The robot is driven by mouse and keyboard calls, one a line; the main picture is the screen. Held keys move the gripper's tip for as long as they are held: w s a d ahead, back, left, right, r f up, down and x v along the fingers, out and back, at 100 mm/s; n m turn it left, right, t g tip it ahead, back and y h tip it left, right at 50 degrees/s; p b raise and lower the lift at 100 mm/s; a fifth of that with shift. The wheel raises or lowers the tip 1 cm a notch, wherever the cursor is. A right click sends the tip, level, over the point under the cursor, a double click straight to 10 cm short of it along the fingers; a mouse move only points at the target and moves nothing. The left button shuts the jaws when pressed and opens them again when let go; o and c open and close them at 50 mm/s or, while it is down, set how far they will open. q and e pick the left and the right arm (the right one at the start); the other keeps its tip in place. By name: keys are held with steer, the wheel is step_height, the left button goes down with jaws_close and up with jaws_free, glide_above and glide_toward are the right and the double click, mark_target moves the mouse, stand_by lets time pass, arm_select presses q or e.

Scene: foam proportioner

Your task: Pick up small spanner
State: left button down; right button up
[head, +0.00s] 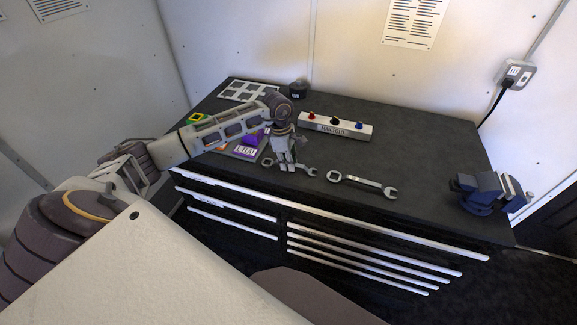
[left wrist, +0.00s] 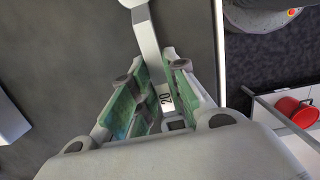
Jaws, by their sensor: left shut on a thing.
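The small spanner (head: 305,169) is at the front edge of the dark workbench (head: 420,160), its open end to the right and its ring end to the left. My left gripper (head: 285,166) points down over its handle and is shut on it. In the left wrist view the spanner (left wrist: 145,38) runs between the green-padded fingers of the left gripper (left wrist: 163,98), with a "20" mark between them. I cannot tell whether the spanner touches the bench. A larger spanner (head: 362,183) lies to its right. My right gripper is not in view.
A blue vise (head: 490,192) stands at the bench's right end. A switch box (head: 335,127) with coloured knobs is behind the spanners. A tray with coloured blocks (head: 246,149) and a white frame (head: 250,91) are at left. A red bucket (left wrist: 292,109) shows in the left wrist view.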

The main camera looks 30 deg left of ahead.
arm_select(q)
steer(key=shift+r, duration=0.15)
step_height(320, 180, up, 10)
steer(key=b, duration=0.2)
stand_by(0.6)
stand_by(0.4)
steer(key=c, duration=2.1)
jaws_free()
jaws_close()
steer(key=shift+s+a+f, duration=0.1)
steer(key=shift+s+f, duration=0.15)
steer(key=shift+f, duration=0.15)
